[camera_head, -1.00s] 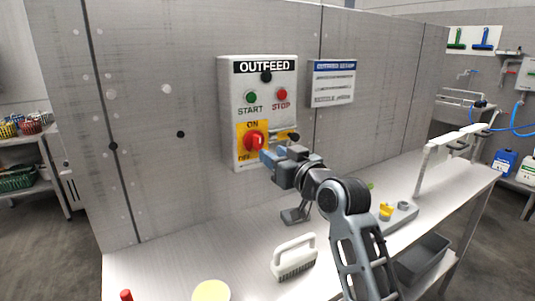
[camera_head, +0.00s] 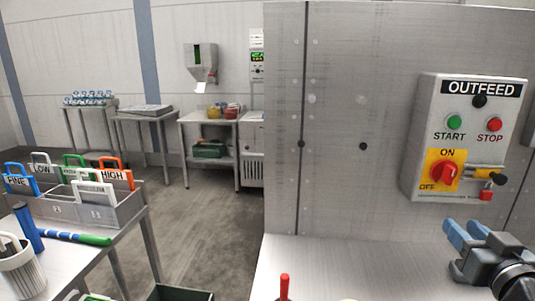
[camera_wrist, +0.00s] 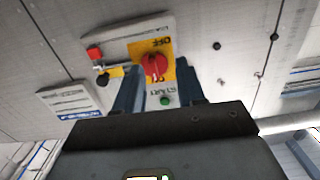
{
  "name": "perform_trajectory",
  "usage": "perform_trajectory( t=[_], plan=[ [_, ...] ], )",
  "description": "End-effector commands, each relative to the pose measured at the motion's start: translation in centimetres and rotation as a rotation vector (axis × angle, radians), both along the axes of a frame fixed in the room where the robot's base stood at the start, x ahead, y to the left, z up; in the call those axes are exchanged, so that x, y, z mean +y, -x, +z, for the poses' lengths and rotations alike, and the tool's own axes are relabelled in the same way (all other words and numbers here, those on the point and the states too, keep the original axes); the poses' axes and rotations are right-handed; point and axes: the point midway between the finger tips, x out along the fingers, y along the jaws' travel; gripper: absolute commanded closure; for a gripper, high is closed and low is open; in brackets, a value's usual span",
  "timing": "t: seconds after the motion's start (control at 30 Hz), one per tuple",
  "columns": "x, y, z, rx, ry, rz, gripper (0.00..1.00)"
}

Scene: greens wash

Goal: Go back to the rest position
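My gripper (camera_head: 466,232) is at the lower right of the head view, in front of and below the OUTFEED control box (camera_head: 468,137). Its two blue fingers are apart with nothing visible between them; they also show apart in the wrist view (camera_wrist: 160,95). The box has a green START button (camera_head: 455,122), a red STOP button (camera_head: 494,124) and a red rotary switch (camera_head: 445,173) on a yellow plate. A red padlock (camera_head: 487,191) hangs at the box's lower right. The gripper appears clear of the box.
A white bench (camera_head: 335,257) runs below the wall panel, with a red upright piece (camera_head: 284,287) at its front. A table at left holds a grey bin (camera_head: 135,208) of labelled, coloured-handled tools and a white ribbed cup (camera_head: 22,272). Open floor (camera_head: 215,225) lies between.

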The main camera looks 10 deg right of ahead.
Motion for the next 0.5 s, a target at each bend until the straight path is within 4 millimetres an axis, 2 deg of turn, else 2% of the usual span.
perform_trajectory(
  t=[0.03, 0.2, 0.3, 0.5],
  plan=[
    [1.4, 1.3, -2.1, 0.024, -0.004, 0.007, 0.61],
    [5.3, 6.0, -6.8, 0.063, -0.007, 0.026, 0.61],
    [7.4, 9.0, -9.0, 0.085, -0.007, 0.042, 0.61],
    [11.5, 15.5, -12.0, 0.127, -0.005, 0.083, 0.61]
  ],
)
